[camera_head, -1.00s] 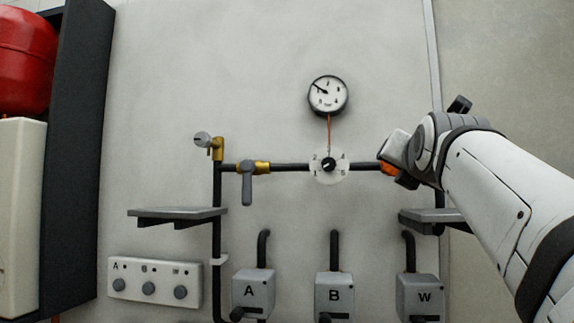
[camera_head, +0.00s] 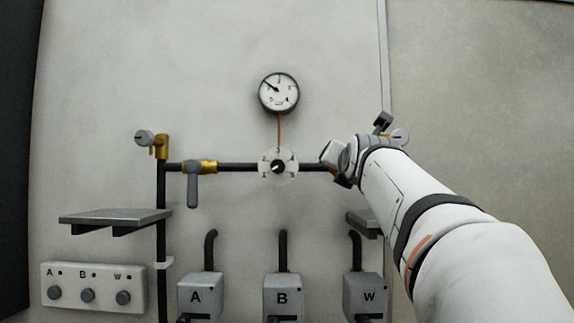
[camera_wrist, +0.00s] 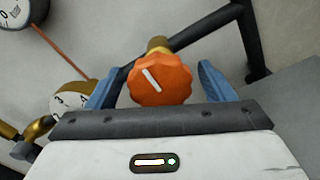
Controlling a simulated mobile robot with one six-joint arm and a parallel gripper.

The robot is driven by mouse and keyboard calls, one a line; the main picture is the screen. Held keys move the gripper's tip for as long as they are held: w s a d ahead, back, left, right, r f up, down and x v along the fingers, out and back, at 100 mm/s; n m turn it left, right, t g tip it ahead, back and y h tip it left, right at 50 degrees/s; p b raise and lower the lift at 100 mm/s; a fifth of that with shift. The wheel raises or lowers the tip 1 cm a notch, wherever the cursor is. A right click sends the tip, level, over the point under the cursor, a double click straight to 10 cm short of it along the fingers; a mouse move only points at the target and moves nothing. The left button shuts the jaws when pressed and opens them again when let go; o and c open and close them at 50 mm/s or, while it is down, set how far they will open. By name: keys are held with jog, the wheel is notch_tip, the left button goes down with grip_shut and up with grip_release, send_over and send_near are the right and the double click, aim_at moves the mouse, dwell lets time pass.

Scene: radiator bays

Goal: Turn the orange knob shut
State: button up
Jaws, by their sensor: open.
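The orange knob (camera_wrist: 160,79) with a white pointer line sits on a brass stem in the middle of the wrist view. The line slants from upper left to lower right. My gripper (camera_wrist: 158,84) is open, with one blue finger on each side of the knob. Gaps show between the knob and both fingers, so it is not gripped. In the head view my gripper (camera_head: 338,158) is at the right end of the dark pipe (camera_head: 238,167) and hides nearly all of the knob.
A numbered dial (camera_head: 278,167) sits left of my gripper, under a round gauge (camera_head: 278,92). A brass valve with a grey lever (camera_head: 193,185) is farther left. A grey shelf (camera_head: 362,222) juts out just below my gripper. Boxes A, B and W (camera_head: 365,296) stand lower.

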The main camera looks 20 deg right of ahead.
jog(key=shift+c, duration=0.5)
jog(key=c, duration=0.9)
jog(key=shift+f+m+b, duration=0.1)
jog(key=shift+m+b, duration=0.2)
